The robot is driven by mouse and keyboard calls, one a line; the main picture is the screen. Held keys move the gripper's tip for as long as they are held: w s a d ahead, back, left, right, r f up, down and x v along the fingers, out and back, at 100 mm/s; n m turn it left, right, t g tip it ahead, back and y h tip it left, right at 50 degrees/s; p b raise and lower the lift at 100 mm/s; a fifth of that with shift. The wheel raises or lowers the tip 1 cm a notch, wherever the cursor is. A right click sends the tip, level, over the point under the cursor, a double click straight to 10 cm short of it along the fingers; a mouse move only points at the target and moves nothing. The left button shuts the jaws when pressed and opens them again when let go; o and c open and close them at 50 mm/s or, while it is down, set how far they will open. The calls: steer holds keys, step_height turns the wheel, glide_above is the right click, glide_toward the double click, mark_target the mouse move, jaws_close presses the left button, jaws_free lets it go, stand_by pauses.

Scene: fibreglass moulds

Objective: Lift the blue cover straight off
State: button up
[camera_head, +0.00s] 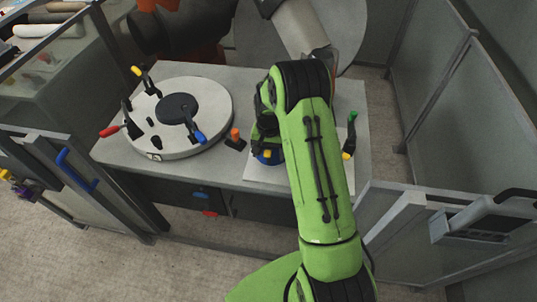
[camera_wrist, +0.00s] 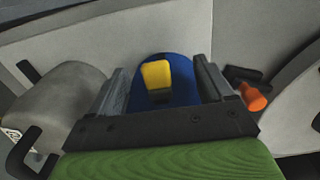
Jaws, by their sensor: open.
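The blue cover (camera_wrist: 181,66) shows in the wrist view between my fingers, with a yellow knob (camera_wrist: 157,74) on it. In the head view only a small blue part of the cover (camera_head: 268,160) shows on the table, left of my green arm; the rest is hidden by my arm and gripper. My gripper (camera_wrist: 161,66) is open, with one finger on each side of the yellow knob. Gaps show between the knob and both fingers. How deep the fingertips reach beside the knob is hard to tell.
A round white plate (camera_head: 215,100) with a dark disc and several coloured-handled clamps lies left on the grey table (camera_head: 240,172). An orange-topped peg (camera_head: 235,135) stands close left of the cover. Green and yellow handles (camera_head: 350,120) are to the right. Fence panels (camera_head: 470,110) border the right side.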

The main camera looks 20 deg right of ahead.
steer(key=shift+f, duration=0.95)
steer(key=c, duration=1.4)
steer(key=shift+r+p, duration=1.5)
steer(key=shift+r, duration=1.1)
jaws_close()
